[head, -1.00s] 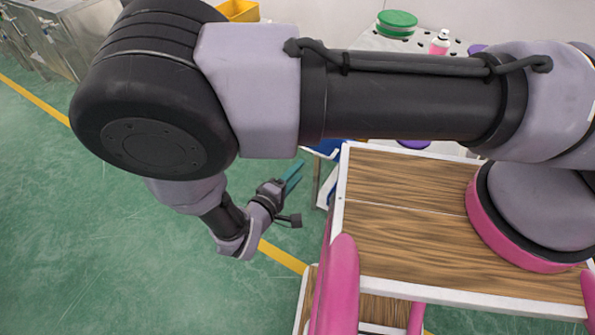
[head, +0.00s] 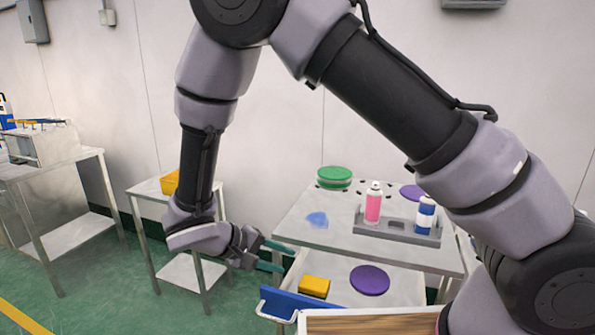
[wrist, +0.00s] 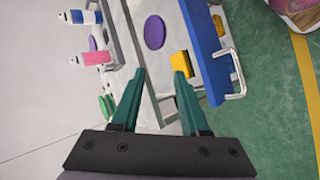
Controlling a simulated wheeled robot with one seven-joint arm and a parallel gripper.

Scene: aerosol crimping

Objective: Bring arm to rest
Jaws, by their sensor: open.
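My gripper (head: 277,254) is open and empty, with teal fingers, in the head view. It is in the air left of the steel table (head: 313,229), close to its open drawer. In the wrist view the two fingers of my gripper (wrist: 157,84) are spread, with nothing between them. My arm is folded, with its elbow high at the top of the head view and the forearm hanging down.
The table holds a pink can (head: 373,205) and a blue-white can (head: 424,216) in a grey holder (head: 396,231), plus a green disc (head: 334,175). The drawer (head: 336,285) holds a yellow block (head: 314,287) and a purple disc (head: 370,280). A small side table (head: 143,190) stands left.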

